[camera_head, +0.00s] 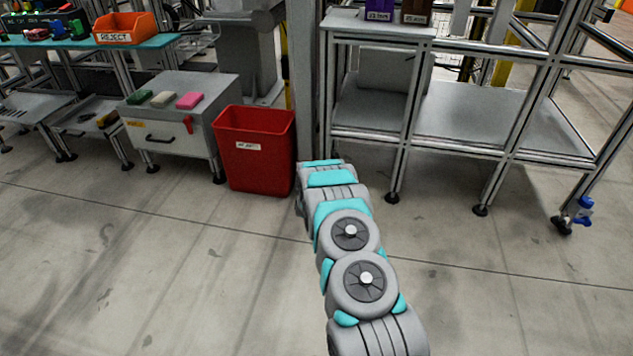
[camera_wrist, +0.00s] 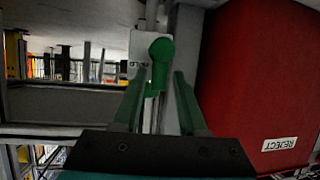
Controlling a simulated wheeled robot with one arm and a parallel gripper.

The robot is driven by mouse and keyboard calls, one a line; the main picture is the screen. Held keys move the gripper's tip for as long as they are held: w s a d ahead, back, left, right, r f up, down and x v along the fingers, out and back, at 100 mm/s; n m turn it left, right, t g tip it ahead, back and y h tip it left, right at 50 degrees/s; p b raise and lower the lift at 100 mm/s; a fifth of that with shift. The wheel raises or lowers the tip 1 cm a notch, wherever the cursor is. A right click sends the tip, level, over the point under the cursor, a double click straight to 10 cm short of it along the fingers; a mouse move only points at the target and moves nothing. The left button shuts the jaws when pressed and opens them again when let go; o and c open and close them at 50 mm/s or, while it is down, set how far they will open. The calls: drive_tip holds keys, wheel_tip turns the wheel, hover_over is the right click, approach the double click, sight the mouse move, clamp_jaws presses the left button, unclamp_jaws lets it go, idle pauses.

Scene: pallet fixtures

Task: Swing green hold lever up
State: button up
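The green hold lever (camera_wrist: 161,52) shows in the wrist view, with a rounded head and a narrower part running down the picture from it. It sits against a pale plate (camera_wrist: 138,48) with small dark lettering, on a grey post. My gripper (camera_wrist: 159,76) is open. Its two green fingers stand on either side of the lever's lower part in the picture, with visible gaps. I cannot tell whether the lever is at finger depth or beyond. In the head view my arm hides the gripper, and the lever does not show.
A red bin (camera_head: 255,150) stands left of my arm; its red wall (camera_wrist: 262,75) fills the wrist view's right side, its REJECT label upside down. A grey cabinet (camera_head: 180,112) and a metal rack (camera_head: 470,115) flank the post (camera_head: 303,80). The foreground floor is clear.

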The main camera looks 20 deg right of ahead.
drive_tip(key=shift+o, duration=0.9)
drive_tip(key=shift+r, duration=0.1)
drive_tip(key=v, duration=0.7)
drive_tip(key=shift+s+a+p, duration=0.2)
drive_tip(key=shift+s+p, duration=0.1)
drive_tip(key=shift+r, duration=0.15)
